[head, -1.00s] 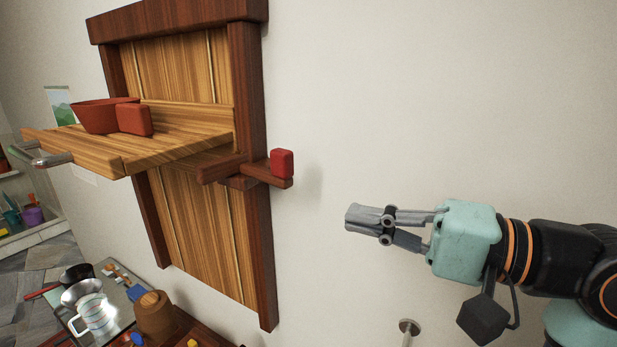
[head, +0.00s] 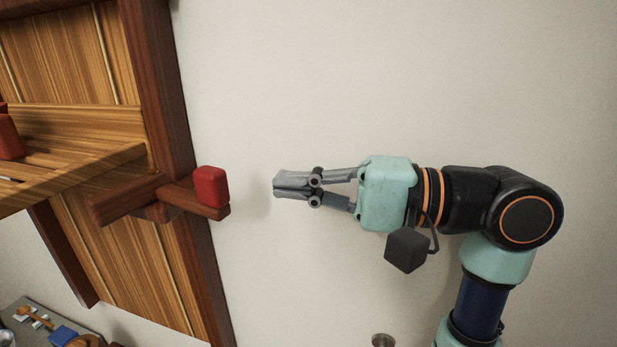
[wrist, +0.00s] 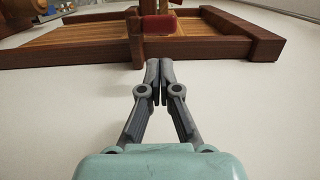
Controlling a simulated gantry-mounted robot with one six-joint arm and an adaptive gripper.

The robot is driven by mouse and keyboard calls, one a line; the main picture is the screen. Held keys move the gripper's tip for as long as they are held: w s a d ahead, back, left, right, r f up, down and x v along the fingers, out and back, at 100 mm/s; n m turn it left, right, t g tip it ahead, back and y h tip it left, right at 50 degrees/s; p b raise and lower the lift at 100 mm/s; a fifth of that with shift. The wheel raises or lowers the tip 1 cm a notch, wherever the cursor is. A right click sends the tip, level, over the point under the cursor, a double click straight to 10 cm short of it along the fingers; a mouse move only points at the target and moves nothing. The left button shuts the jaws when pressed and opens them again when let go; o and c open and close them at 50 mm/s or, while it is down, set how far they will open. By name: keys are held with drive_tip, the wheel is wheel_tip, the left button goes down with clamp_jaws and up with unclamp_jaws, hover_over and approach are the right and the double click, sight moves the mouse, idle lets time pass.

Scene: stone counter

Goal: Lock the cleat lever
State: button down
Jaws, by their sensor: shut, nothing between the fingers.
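The cleat lever is a dark wooden bar (head: 178,196) with a red block-shaped end (head: 211,186), on the right post of a wooden wall frame. The red end also shows in the wrist view (wrist: 158,25), straight beyond my fingertips. My gripper (head: 276,185) is shut and empty, to the right of the red end with a clear gap between them. It points left towards the lever. In the wrist view the closed fingertips (wrist: 153,66) meet below the red end. Part of the lever is hidden behind the red end in the wrist view.
A wooden shelf (head: 70,175) juts out from the frame (head: 160,90) at the left, with a red object (head: 9,138) at the picture edge. A counter with several small items (head: 60,330) lies at lower left. Plain wall (head: 400,70) surrounds my arm.

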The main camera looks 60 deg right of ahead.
drive_tip(key=p+x, duration=0.1)
drive_tip(key=x, duration=0.5)
drive_tip(key=shift+s+a, duration=0.1)
drive_tip(key=shift+a, duration=0.05)
